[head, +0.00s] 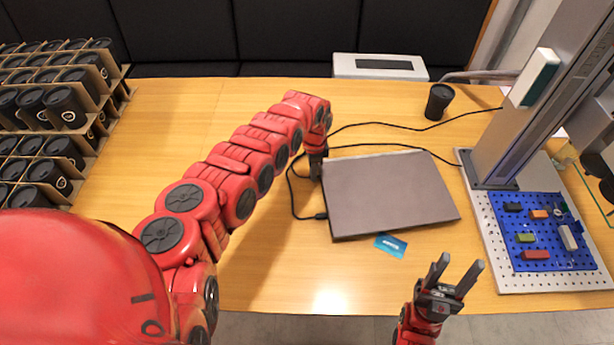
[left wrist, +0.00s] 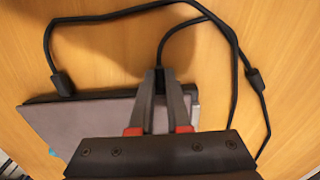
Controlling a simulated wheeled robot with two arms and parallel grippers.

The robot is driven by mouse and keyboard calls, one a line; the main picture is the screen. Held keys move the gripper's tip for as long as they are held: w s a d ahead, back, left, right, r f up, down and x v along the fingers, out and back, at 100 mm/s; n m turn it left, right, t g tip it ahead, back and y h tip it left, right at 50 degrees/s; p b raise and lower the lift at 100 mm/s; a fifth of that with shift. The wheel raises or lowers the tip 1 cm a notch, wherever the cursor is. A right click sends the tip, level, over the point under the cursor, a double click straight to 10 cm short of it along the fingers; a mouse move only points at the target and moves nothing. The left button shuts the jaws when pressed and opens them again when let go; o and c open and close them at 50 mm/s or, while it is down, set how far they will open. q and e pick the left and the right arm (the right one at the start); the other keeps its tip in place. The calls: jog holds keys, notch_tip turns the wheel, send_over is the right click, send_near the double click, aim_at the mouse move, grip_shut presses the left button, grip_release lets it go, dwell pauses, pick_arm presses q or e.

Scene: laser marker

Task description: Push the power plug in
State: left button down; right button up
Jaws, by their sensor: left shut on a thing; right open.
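A closed grey laptop (head: 388,192) lies on the table, and it also shows in the left wrist view (left wrist: 85,125). My left gripper (head: 316,172) reaches down at the laptop's left edge near its back corner. In the left wrist view its fingertips (left wrist: 159,78) are shut on a black power plug (left wrist: 160,84) with a cable leading away. The fingers hide the plug's tip, so I cannot tell whether it sits in the laptop. Another black connector (left wrist: 62,84) is at the same laptop edge. My right gripper (head: 456,275) is open and empty near the table's front edge.
Black cables (head: 370,124) run across the table behind the laptop. A blue card (head: 390,245) lies in front of it. The laser marker's column (head: 525,120) and blue pegboard (head: 540,258) stand at right. A black cup (head: 439,101) is behind; stacked cups fill the far left.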

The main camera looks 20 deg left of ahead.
pick_arm(q)
jog(key=shift+d, duration=0.1)
jog(key=c, duration=1.3)
grip_release()
jog(key=o, duration=0.4)
jog(key=shift+w+d, duration=0.1)
jog(key=shift+o, duration=0.2)
jog(key=shift+r, duration=0.5)
notch_tip(320, 180, up, 16)
jog(key=b, duration=0.1)
jog(key=shift+r+b, duration=0.2)
jog(key=shift+b, duration=0.1)
jog(key=shift+f, duration=0.1)
